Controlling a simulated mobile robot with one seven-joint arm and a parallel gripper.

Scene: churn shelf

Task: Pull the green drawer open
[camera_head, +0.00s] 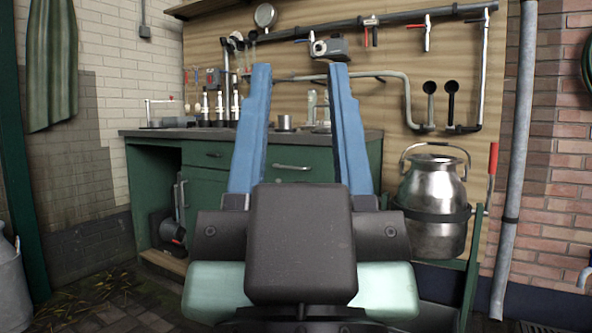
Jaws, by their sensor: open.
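A green cabinet under a dark worktop (375,134) stands at the back wall. It has a left green drawer front (203,147) with a small dark handle and a right green drawer front (300,153) with a pale bar handle (291,168). Both fronts look shut. My gripper (299,70) points away from me towards the cabinet, its two long blue fingers wide apart with nothing between them. The right drawer's handle shows between the fingers, apparently beyond them. My gripper's body hides the lower cabinet.
A metal milk churn (435,205) hangs in a green stand right of the cabinet. A grey pipe (513,165) rises near the brick wall. Glassware and metal pots crowd the worktop. Another metal can (10,290) stands at the left edge. Paved floor shows at lower left.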

